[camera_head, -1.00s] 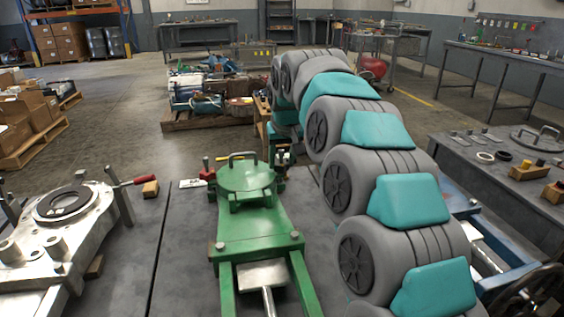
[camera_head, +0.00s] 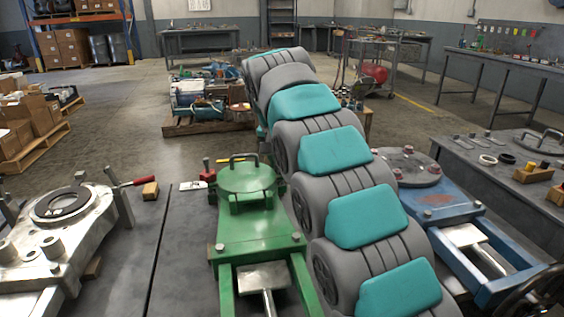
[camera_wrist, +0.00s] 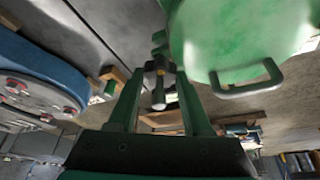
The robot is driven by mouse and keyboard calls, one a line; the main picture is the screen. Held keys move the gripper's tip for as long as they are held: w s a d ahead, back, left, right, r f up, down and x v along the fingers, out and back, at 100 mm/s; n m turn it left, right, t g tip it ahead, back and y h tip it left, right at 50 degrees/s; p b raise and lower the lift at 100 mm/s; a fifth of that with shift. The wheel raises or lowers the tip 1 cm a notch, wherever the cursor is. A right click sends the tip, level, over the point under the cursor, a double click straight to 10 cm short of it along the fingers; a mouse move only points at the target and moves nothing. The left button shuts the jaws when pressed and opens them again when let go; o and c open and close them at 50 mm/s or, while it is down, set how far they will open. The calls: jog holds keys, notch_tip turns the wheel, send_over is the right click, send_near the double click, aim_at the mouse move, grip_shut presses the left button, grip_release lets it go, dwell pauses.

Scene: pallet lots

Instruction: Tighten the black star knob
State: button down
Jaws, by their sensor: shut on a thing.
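In the wrist view, my gripper (camera_wrist: 159,80) has its two dark green fingers closed around a small black knob (camera_wrist: 158,66), which I take to be the star knob. A pale rod or stud shows below it between the fingers. The knob sits at the edge of the green fixture, beside its round green lid (camera_wrist: 225,35) with a bar handle (camera_wrist: 250,82). In the head view, the green fixture (camera_head: 228,228) stands in front of me, and its lid lies flat. My arm hides the gripper and the knob there.
A blue fixture (camera_head: 440,200) stands to the right, and a silver fixture (camera_head: 70,235) with a ring stands to the left. A wooden block (camera_head: 150,191) and a red-handled tool (camera_head: 207,172) lie near the green fixture. A bench (camera_head: 510,185) is at the right.

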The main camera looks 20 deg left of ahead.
dwell(0.3)
jog(key=shift+c, duration=1.6)
grip_release()
jog(key=shift+r, duration=0.1)
jog(key=p+v, duration=0.2)
jog(key=v, duration=0.5)
jog(key=shift+s+r+p, duration=0.2)
jog(key=shift+r+p, duration=0.05)
jog(key=shift+p, duration=0.05)
